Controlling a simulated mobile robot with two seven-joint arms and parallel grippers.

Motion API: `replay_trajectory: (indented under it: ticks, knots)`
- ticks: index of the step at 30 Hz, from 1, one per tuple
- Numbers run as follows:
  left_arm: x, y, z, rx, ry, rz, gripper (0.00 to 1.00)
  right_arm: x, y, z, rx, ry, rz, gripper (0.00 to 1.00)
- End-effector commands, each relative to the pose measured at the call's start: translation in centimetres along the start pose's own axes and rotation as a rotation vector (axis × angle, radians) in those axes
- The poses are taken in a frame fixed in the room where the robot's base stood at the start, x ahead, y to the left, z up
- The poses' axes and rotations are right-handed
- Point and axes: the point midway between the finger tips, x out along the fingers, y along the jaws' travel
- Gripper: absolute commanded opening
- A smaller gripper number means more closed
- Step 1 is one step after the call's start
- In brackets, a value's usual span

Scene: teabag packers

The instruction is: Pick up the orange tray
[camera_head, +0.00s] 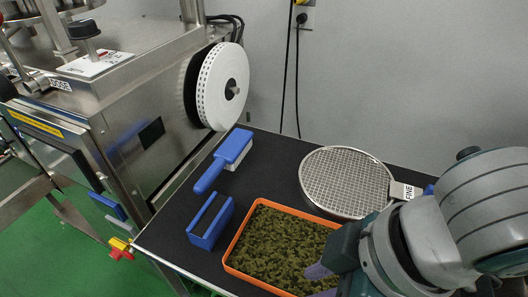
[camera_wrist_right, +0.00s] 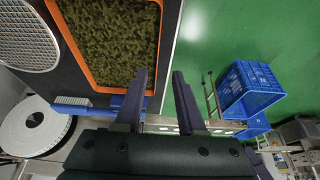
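The orange tray (camera_head: 241,231) lies on the black tabletop, filled with dark green tea leaves (camera_head: 280,245). Its near right part is hidden behind my right arm in the head view. My right gripper (camera_head: 319,282) is at the tray's right side, with its purple fingers apart. In the right wrist view, the tray's orange rim (camera_wrist_right: 158,28) runs toward the gap between the open fingers (camera_wrist_right: 159,73). One finger overlaps the tray's corner area and the other shows against the green floor. I cannot tell whether either finger touches the tray. My left gripper is not in view.
A blue scoop-like holder (camera_head: 210,222) and a blue-handled brush (camera_head: 226,160) lie left of the tray. A round mesh sieve (camera_head: 345,181) lies behind it. A steel machine (camera_head: 130,110) with a white reel stands at left. A blue crate (camera_wrist_right: 248,88) is on the floor.

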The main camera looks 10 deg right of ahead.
Motion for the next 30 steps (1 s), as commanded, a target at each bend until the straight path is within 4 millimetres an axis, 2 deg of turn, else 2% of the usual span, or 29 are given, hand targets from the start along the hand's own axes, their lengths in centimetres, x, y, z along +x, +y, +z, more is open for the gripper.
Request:
replay_trajectory:
  ticks: [1,8,15,19,25,30]
  knots:
    - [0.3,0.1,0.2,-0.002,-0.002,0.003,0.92,0.8,0.0,0.0,-0.001,0.000,0.000,0.39]
    - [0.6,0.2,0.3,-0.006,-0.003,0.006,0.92,2.7,0.2,0.0,-0.002,0.001,0.001,0.39]
    - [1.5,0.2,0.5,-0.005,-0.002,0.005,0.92,6.1,0.4,0.0,-0.001,0.001,0.000,0.39]
    - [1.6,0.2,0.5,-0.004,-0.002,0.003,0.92,6.8,0.5,0.0,-0.001,0.001,0.001,0.39]
    - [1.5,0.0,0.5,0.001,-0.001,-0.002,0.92,6.7,0.5,0.0,0.000,0.001,0.000,0.39]
    - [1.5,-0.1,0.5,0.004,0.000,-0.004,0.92,6.7,0.5,0.0,-0.001,0.001,0.000,0.21]
